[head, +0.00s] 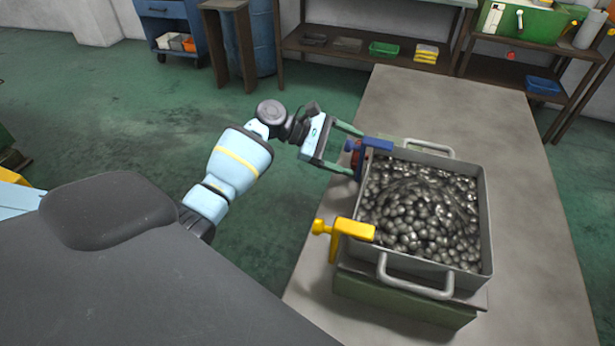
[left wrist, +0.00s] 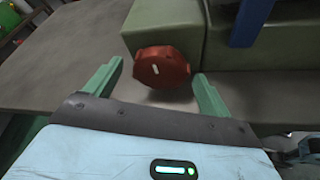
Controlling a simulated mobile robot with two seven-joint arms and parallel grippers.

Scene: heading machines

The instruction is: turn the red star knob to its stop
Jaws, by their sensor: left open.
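The red star knob (left wrist: 162,68) shows in the left wrist view, on the end of a green block, with a pale mark on its face. In the head view only a small bit of red (head: 356,161) shows beside the blue clamp. My left gripper (head: 347,150) is open at the left side of the box. In the left wrist view its two green fingers (left wrist: 160,72) stand on either side of the knob, the right fingertip closer to it. I cannot tell whether they touch it. My right gripper is not in view.
A metal box (head: 484,215) full of shiny round parts stands on a green base (head: 400,302) on the grey table (head: 440,100). A blue clamp (head: 377,144) and a yellow clamp (head: 352,229) grip its left rim. The table's far end is clear.

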